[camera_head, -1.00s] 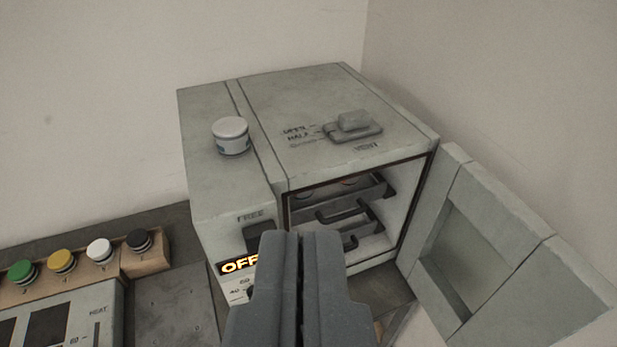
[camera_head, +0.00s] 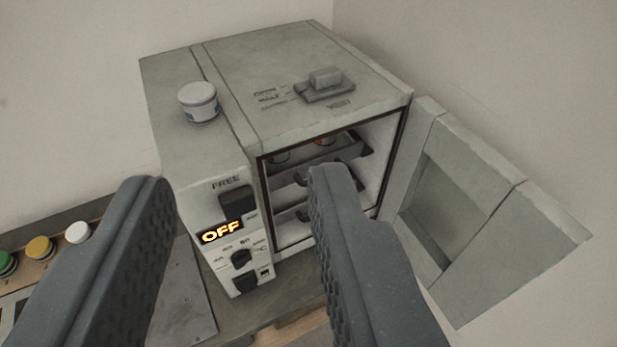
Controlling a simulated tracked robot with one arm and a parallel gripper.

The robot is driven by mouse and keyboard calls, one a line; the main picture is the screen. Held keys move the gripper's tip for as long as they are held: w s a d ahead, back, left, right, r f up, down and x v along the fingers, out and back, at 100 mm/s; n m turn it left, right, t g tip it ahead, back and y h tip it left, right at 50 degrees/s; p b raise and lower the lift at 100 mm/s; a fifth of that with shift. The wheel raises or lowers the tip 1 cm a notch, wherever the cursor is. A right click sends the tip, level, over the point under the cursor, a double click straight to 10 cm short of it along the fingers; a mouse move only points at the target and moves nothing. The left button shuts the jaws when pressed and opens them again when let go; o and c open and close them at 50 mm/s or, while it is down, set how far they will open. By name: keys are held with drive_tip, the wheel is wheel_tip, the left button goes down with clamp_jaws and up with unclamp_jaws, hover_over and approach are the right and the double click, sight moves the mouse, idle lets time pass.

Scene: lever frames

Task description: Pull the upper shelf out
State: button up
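A grey oven (camera_head: 165,105) stands with its front open, its door (camera_head: 490,235) swung out to the right. Inside, the upper shelf (camera_head: 343,157) is a dark tray near the top of the opening, with a reddish item (camera_head: 325,141) and a dark round item on it. More dark shelves with handles lie below it; the lower shelf (camera_head: 290,217) is partly hidden. My gripper (camera_head: 240,180) is open and empty in front of the oven, with its fingers wide apart. The right finger covers part of the opening and the lower shelves.
A white jar (camera_head: 198,102) and a vent slider (camera_head: 325,83) are on the oven top. The control panel reads OFF (camera_head: 222,232). Colored buttons (camera_head: 40,247) sit at the lower left. A wall is behind, and another is on the right beyond the door.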

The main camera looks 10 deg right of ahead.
drive_tip(key=w+d+f+m+g+y+b, duration=0.15)
drive_tip(key=w+f+y+b, duration=0.25)
drive_tip(key=w+f, duration=0.65)
drive_tip(key=w+d+f+m+y+b, duration=0.15)
drive_tip(key=w+d+f+m, duration=0.3)
drive_tip(key=f, duration=0.55)
drive_tip(key=w+d+f+m+b, duration=0.25)
drive_tip(key=w+d+f, duration=0.3)
drive_tip(key=f, duration=0.55)
drive_tip(key=w+d+f+m+b, duration=0.2)
drive_tip(key=w+d+f+m, duration=0.3)
drive_tip(key=f, duration=0.5)
drive_tip(key=x, duration=1.5)
drive_tip(key=shift+r+t+b, duration=0.3)
drive_tip(key=shift+r+t, duration=0.05)
drive_tip(key=shift+r, duration=0.05)
drive_tip(key=shift+w, duration=0.15)
drive_tip(key=shift+c, duration=0.3)
drive_tip(key=shift+a, duration=0.1)
clamp_jaws()
